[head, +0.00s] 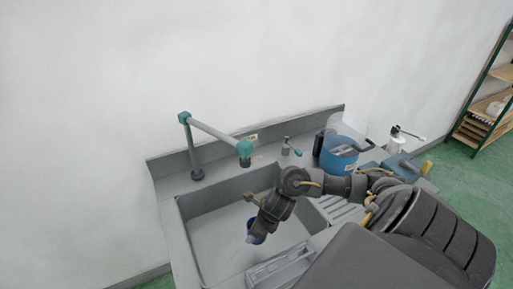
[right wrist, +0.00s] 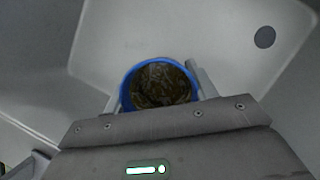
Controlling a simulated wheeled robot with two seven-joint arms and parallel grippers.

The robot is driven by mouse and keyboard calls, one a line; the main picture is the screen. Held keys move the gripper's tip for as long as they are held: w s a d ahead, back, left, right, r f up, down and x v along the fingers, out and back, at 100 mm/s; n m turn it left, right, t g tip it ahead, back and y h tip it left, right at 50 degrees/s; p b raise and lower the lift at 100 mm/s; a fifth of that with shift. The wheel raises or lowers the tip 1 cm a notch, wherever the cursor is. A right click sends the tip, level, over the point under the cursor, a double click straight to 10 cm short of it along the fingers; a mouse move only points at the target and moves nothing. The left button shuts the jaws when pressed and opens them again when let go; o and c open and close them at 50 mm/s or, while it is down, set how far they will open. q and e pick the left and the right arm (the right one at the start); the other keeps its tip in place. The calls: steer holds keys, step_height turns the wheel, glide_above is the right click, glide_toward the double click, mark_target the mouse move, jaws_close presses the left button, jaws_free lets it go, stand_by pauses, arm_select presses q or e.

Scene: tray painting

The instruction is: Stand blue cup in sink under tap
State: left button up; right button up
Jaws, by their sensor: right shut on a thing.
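The blue cup (head: 256,236) is over the basin of the grey sink (head: 215,240) in the head view, mostly hidden behind my right gripper (head: 254,222). In the right wrist view, the cup (right wrist: 158,86) has a blue rim and a dark, mottled inside, and it sits between the fingers of my right gripper (right wrist: 156,92). The right gripper is shut on it. I cannot tell whether the cup's base touches the sink floor. The tap (head: 215,132) is a grey pipe with teal joints, and its outlet end (head: 245,152) hangs over the back of the basin. My left gripper is not in view.
A blue bucket (head: 340,158), a white bottle (head: 396,143) and a small tap lever (head: 290,148) stand right of the basin. A grey rack (head: 280,268) lies along the basin's front. A drain hole (right wrist: 265,37) shows in the right wrist view. A wooden shelf (head: 490,110) stands far right.

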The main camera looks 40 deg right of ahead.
steer(key=b, duration=0.5)
glide_toward(245, 234)
steer(key=s+a+f, duration=0.2)
steer(key=f, duration=0.1)
steer(key=shift+s+a+f, duration=0.1)
steer(key=shift+a, duration=0.05)
steer(key=w+b, duration=0.1)
steer(key=w+f+b, duration=0.1)
steer(key=shift+w+d, duration=0.3)
steer(key=shift+d, duration=0.1)
steer(key=shift+w+d+f+b, duration=0.15)
steer(key=shift+w+f+b, duration=0.05)
steer(key=shift+w+b, duration=0.25)
steer(key=shift+w+d+f+b, duration=0.15)
steer(key=shift+w+b, duration=0.15)
steer(key=shift+w, duration=0.25)
steer(key=shift+f+b, duration=0.3)
steer(key=o, duration=1.2)
steer(key=p+v, duration=0.1)
steer(key=v, duration=1)
